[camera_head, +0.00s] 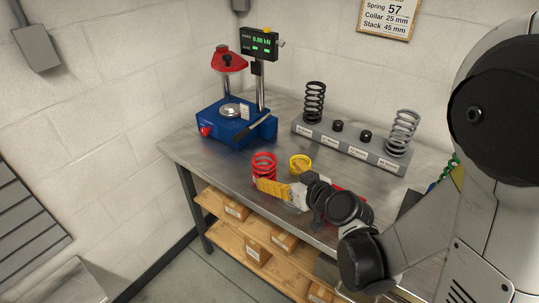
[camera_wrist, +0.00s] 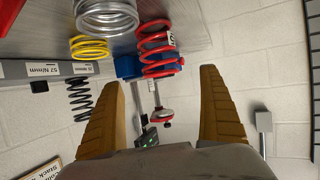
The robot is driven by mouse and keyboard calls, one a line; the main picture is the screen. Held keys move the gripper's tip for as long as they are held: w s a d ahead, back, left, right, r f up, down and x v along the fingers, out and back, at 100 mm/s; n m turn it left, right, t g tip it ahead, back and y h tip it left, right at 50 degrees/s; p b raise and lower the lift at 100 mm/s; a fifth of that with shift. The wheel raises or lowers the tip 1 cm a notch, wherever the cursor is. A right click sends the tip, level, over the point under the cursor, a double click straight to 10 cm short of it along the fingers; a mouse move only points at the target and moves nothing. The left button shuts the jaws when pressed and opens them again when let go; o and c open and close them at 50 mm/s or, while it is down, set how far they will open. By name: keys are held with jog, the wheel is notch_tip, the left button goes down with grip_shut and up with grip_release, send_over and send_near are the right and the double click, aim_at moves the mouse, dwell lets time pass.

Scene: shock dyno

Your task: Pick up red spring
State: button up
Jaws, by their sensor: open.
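The red spring (camera_head: 264,163) stands on the steel bench near its front edge, just beyond my gripper in the head view. It also shows in the wrist view (camera_wrist: 156,50), ahead of the fingertips and roughly centred between them, with a white label on its side. My gripper (camera_head: 272,188) has yellow fingers and is low over the front of the bench. In the wrist view the fingers (camera_wrist: 160,78) are spread wide with nothing between them. The spring's lower part is partly hidden by a finger in the head view.
A yellow spring (camera_head: 300,163) stands right of the red one. A silver spring (camera_wrist: 107,15) looms close in the wrist view. Behind are a blue press (camera_head: 228,122) and a grey labelled rack (camera_head: 345,146) holding a black spring (camera_head: 314,102) and a grey spring (camera_head: 402,130).

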aim_at(272, 171)
jog(key=b+x, duration=0.1)
jog(key=x, duration=0.3)
jog(key=shift+w+a+f, duration=0.2)
jog(key=shift+w+a, duration=0.05)
jog(key=b+x, duration=0.2)
jog(key=x, duration=0.3)
jog(key=shift+w+f, duration=0.1)
jog(key=shift+w, duration=0.15)
jog(key=c, duration=1.5)
